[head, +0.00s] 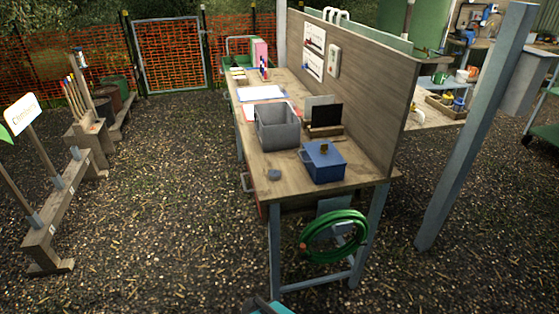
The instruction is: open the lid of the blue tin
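The blue tin (324,172) stands upright near the front end of the long wooden workbench (300,175). Its blue lid (315,150) lies flat on top and looks shut. A small brown knob (324,147) sits on the lid. My gripper's fingers do not show in the head view. Only a small teal and dark piece shows at the bottom edge, left of centre; I cannot tell which part it is.
A grey open crate (277,130) stands left of and behind the tin. A dark panel in a wooden stand (325,120) is behind it. A small grey object (274,174) lies to its left. A tall wooden back board (365,90) runs along the right. A green hose (334,237) hangs below.

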